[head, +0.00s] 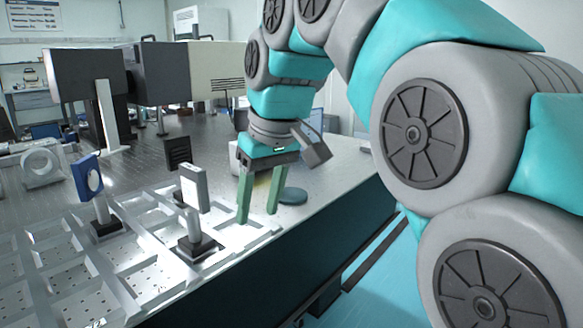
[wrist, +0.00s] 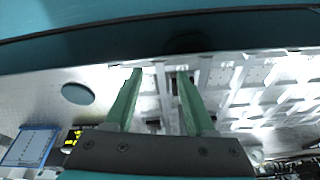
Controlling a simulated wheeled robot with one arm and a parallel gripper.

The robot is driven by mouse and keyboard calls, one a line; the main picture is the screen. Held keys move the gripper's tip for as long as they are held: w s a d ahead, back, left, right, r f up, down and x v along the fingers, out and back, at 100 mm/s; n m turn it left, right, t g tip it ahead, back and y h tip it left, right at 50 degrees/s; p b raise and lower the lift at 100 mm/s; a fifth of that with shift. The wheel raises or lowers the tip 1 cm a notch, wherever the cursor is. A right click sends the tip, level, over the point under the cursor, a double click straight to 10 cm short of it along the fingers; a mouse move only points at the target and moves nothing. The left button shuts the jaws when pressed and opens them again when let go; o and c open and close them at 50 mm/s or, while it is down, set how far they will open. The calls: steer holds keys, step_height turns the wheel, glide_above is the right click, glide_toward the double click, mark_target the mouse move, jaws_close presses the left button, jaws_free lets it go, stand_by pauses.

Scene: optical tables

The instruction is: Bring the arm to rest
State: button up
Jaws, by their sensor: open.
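My gripper (head: 258,212) has two green fingers that stand apart with nothing between them. In the head view it points down over the right end of a white gridded tray (head: 143,224), near the table's front edge. My arm, grey and teal, reaches in from the right and bends down to it. In the wrist view the gripper (wrist: 157,72) is also open and empty, with the bright grid of the tray on the right. Whether the fingertips touch the tray cannot be told.
A dark round disc (head: 293,195) lies on the table just right of the fingers; the wrist view shows it too (wrist: 78,93). Mounted optics, one white-framed (head: 193,188) and one blue (head: 88,178), stand in the tray. Open floor (head: 385,285) lies beyond the table edge.

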steer(key=s+d+f+m+g+h, duration=0.1)
steer(key=s+d+f+m, duration=0.1)
steer(key=s+d+f, duration=0.35)
steer(key=s+d+f+m+g+h, duration=0.1)
steer(key=s+d+f+m, duration=0.15)
steer(key=d+f, duration=0.55)
steer(key=s+d+f+m+g, duration=0.1)
steer(key=s+d+f, duration=0.2)
steer(key=s+f, duration=0.4)
steer(key=s+d+f+m+g, duration=0.1)
steer(key=s+d+f+m, duration=0.1)
steer(key=s+f, duration=0.6)
steer(key=shift+s+d+f, duration=0.15)
steer(key=shift+s+d, duration=0.5)
steer(key=shift+d, duration=0.1)
steer(key=shift+a, duration=0.15)
